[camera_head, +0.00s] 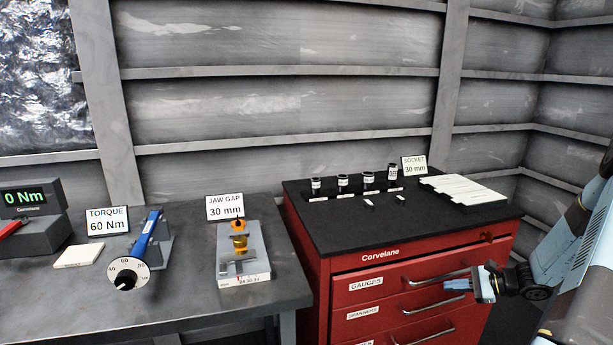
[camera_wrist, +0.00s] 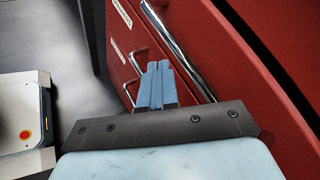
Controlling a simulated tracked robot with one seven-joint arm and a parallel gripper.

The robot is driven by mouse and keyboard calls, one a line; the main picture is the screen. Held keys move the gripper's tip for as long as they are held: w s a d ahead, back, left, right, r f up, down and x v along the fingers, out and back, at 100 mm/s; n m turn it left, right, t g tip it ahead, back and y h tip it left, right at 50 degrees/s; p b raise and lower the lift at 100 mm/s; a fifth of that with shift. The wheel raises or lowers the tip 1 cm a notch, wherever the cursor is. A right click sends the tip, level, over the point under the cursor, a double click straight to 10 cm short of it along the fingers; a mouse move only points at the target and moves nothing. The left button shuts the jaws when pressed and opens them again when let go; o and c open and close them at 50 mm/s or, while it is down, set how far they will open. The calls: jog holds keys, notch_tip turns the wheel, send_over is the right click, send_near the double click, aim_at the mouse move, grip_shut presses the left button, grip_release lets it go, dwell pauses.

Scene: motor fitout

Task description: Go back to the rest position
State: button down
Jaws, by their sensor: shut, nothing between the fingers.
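My gripper (camera_head: 459,286) is shut and empty. In the head view it is at the lower right, in front of the red drawer cabinet (camera_head: 341,288), near the handle of the top drawer. In the wrist view the closed blue fingers (camera_wrist: 157,86) lie in front of a long chrome drawer handle (camera_wrist: 179,45) and the red drawer fronts. I cannot tell whether the fingers touch the handle. The drawers look shut. My arm reaches in from the right edge of the head view.
Several sockets (camera_head: 342,183) and a white sheet (camera_head: 463,193) are on the black cabinet top. The grey bench (camera_head: 190,305) at left holds a blue torque wrench (camera_head: 147,233), a jaw-gap fixture (camera_head: 241,262) and a torque display (camera_head: 24,197). Open floor (camera_wrist: 60,40) shows left of the cabinet in the wrist view.

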jog(key=s+a+r+n+g+h, duration=0.3)
jog(key=s+a+r+n, duration=0.2)
jog(key=a+r, duration=0.45)
jog(key=s+a+r+n+g+h, duration=0.2)
jog(key=s+a+r+n+h, duration=0.25)
jog(key=r, duration=0.85)
jog(key=s+a+r+n+t+h, duration=0.2)
jog(key=s+r, duration=0.4)
jog(key=s, duration=0.3)
jog(key=s+a+r+n+t+h, duration=0.2)
jog(key=s+a+r+n, duration=0.2)
jog(key=s+r, duration=0.3)
jog(key=shift+s+a+r+n, duration=0.2)
jog(key=shift+s+a+n, duration=0.1)
jog(key=shift+s+n, duration=0.75)
jog(key=shift+s, duration=0.15)
